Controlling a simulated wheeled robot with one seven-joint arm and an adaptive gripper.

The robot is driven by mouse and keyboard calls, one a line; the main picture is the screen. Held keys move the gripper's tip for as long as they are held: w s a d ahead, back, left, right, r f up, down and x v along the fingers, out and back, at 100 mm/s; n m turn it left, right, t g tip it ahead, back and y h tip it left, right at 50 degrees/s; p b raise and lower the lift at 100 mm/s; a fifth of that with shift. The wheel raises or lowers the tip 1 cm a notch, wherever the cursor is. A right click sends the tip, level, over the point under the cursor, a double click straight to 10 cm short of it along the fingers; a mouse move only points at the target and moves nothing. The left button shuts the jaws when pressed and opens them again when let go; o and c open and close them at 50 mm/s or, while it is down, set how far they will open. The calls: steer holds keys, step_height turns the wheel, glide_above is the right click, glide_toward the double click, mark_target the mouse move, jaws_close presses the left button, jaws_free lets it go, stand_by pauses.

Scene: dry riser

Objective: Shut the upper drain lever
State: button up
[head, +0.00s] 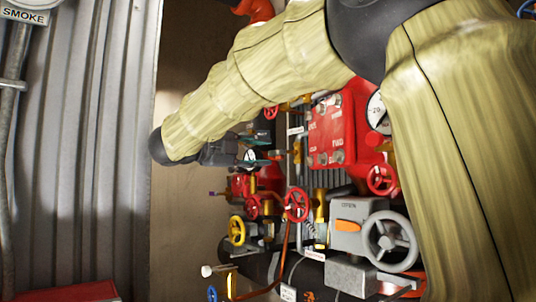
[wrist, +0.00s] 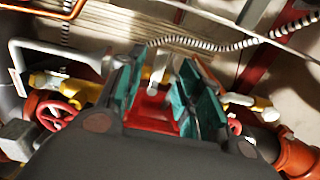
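My gripper (head: 272,157) is at the pipework in the middle of the head view, reached by my sleeved arm. In the wrist view my gripper (wrist: 160,88) has its two teal finger pads spread apart. A red part (wrist: 150,108) with a small grey piece shows in the gap, but I cannot tell whether either pad touches it. A brass valve (head: 297,150) stands just right of the fingers in the head view. I cannot clearly pick out the upper drain lever; my arm and gripper hide part of the pipework.
A red box (head: 332,132) with a gauge (head: 376,112) stands right of the gripper. Red handwheels (head: 296,204), a yellow handwheel (head: 236,230) and a grey handwheel (head: 389,241) crowd below. A ribbed hose (wrist: 215,46) crosses the wrist view. Corrugated wall (head: 80,150) lies left.

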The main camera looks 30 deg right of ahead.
steer(key=a, duration=0.8)
steer(key=shift+s, duration=0.3)
